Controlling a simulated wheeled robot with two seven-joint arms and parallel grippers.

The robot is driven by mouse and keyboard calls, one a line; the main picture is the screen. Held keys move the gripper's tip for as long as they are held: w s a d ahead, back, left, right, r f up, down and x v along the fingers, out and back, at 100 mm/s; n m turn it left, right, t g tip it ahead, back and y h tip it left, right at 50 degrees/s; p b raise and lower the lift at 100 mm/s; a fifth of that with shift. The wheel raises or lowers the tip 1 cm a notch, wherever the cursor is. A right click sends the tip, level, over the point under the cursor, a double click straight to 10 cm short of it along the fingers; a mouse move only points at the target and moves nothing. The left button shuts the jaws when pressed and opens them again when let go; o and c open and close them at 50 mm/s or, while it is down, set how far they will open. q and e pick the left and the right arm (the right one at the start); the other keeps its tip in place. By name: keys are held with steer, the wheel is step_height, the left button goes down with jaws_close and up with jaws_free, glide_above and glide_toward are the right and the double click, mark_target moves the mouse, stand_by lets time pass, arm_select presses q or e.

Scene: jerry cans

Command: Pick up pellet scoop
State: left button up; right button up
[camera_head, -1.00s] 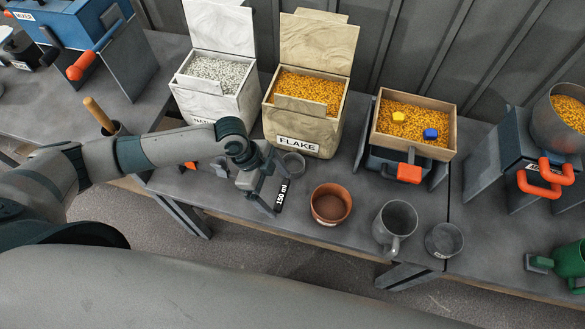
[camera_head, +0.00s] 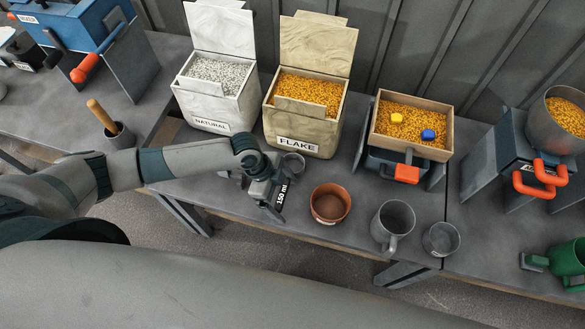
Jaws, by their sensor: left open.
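The pellet scoop has a small grey cup (camera_head: 292,166) and a dark handle (camera_head: 281,198) with a white "150 ml" label. It lies on the grey workbench in front of the FLAKE box, its handle pointing toward the front edge. My left gripper (camera_head: 271,203) is open and low over the bench, right at the handle. Its fingers cover part of the handle, so I cannot tell whether both sides are straddled or touched. My right gripper is not in view.
The NATURAL box (camera_head: 212,110) and FLAKE box (camera_head: 298,130) stand behind. A copper-coloured pot (camera_head: 330,204), a grey mug (camera_head: 394,226) and a small grey cup (camera_head: 441,239) stand to the right. A wooden-handled tool (camera_head: 101,115) in a holder is at left.

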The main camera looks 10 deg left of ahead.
mark_target(285, 194)
arm_select(q)
steer(key=c, duration=0.9)
steer(key=shift+r, duration=0.15)
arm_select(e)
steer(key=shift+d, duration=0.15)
arm_select(q)
steer(key=shift+w+r, duration=0.1)
steer(key=shift+r, duration=0.5)
step_height(285, 194, up, 2)
steer(key=shift+r+b, duration=0.1)
steer(key=shift+b, duration=0.5)
steer(key=s+d+r+b, duration=0.2)
steer(key=s+d+r, duration=0.4)
steer(key=d, duration=0.4)
steer(key=shift+r, duration=0.7)
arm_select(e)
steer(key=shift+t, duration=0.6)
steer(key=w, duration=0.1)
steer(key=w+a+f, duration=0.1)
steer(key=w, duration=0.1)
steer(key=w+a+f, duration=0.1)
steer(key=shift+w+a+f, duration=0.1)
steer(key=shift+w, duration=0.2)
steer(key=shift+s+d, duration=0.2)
